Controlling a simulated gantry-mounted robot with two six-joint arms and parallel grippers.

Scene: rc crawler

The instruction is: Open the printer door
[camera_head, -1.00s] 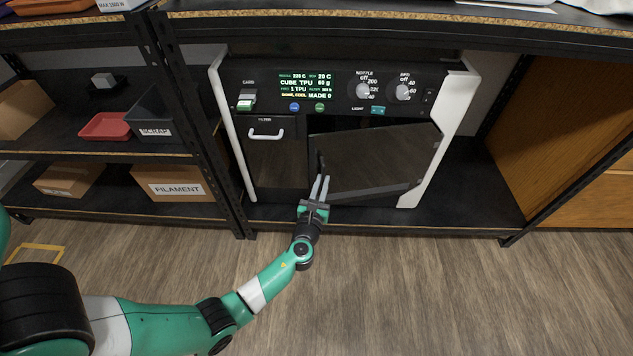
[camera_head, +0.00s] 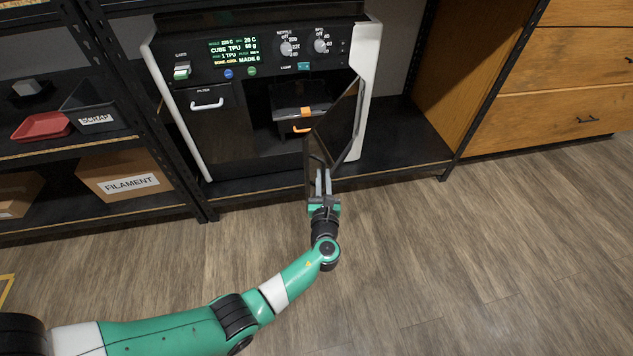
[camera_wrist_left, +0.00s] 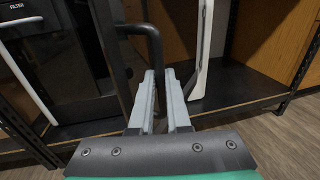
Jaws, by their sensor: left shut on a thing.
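The printer (camera_head: 270,40) stands on the shelf, with a lit display and two knobs on its front. Its dark door (camera_head: 345,125) is hinged on the right and stands well open, swung out toward me. Inside the opening show a dark plate (camera_head: 300,97) and an orange part (camera_head: 304,129). My left gripper (camera_head: 322,178) is at the door's free edge, shut on the black door handle (camera_wrist_left: 153,45), which rises between the fingers in the left wrist view (camera_wrist_left: 160,98). My right gripper is not in view.
A filter drawer (camera_head: 207,104) with a white handle is left of the opening. Shelves at left hold a red tray (camera_head: 42,126), a scrap bin (camera_head: 95,118) and a filament box (camera_head: 125,180). Wooden drawers stand at right. The floor in front is clear.

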